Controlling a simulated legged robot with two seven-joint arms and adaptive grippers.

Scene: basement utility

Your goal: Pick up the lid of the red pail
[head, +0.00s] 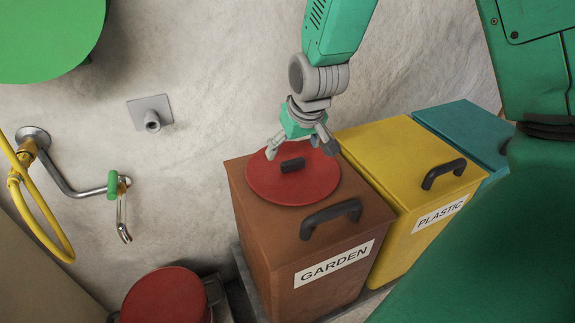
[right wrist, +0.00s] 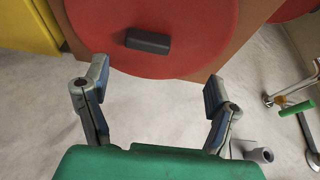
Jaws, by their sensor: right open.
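A round red lid (head: 265,184) with a dark block handle (head: 292,165) lies flat on top of the brown bin labelled GARDEN (head: 262,235). In the right wrist view the lid (right wrist: 200,45) fills the top middle, its handle (right wrist: 148,41) beyond the fingertips. My right gripper (head: 300,150) is open and empty above the lid's far side, fingers apart; it also shows in the right wrist view (right wrist: 155,84). A red round pail (head: 165,297) is partly cut off at the bottom of the head view. My left gripper is not in view.
A yellow PLASTIC bin (head: 390,145) and a teal bin (head: 465,128) stand right of the brown bin. The brown bin's front handle (head: 332,217) sticks up near the lid. A wall pipe with a tap (head: 80,190) and yellow hose (head: 40,235) is at left.

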